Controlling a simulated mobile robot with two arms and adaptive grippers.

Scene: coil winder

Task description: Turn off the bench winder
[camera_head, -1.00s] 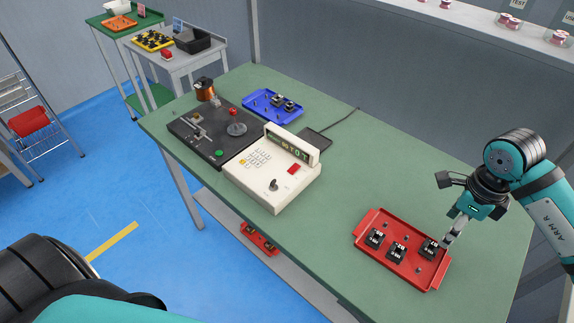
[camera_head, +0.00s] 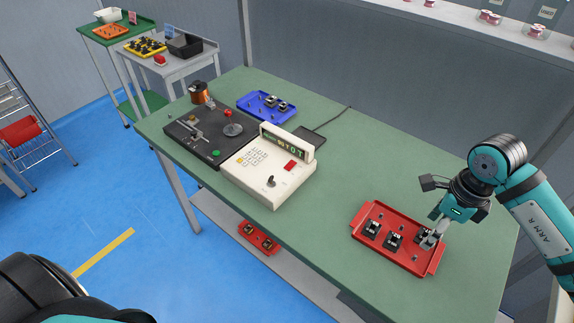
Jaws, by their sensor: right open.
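The bench winder stands on the green table, with a black base (camera_head: 185,142) on the left and a cream control box (camera_head: 262,190) on the right. The box has a lit display (camera_head: 287,144), a keypad (camera_head: 250,158), a red button (camera_head: 290,166) and a dark lever or knob (camera_head: 271,181). A green button (camera_head: 215,153) and a red knob (camera_head: 228,112) sit on the black base. My right gripper (camera_head: 430,238) is open at the rightmost black part (camera_head: 425,238) in the red tray, right of the winder. Contact is unclear. My left gripper is out of view.
The red tray (camera_head: 362,215) holds several black parts. A blue tray (camera_head: 250,110) and a dark pad (camera_head: 308,138) lie behind the winder. A copper spool (camera_head: 198,93) stands at the back left. The table between box and red tray is clear.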

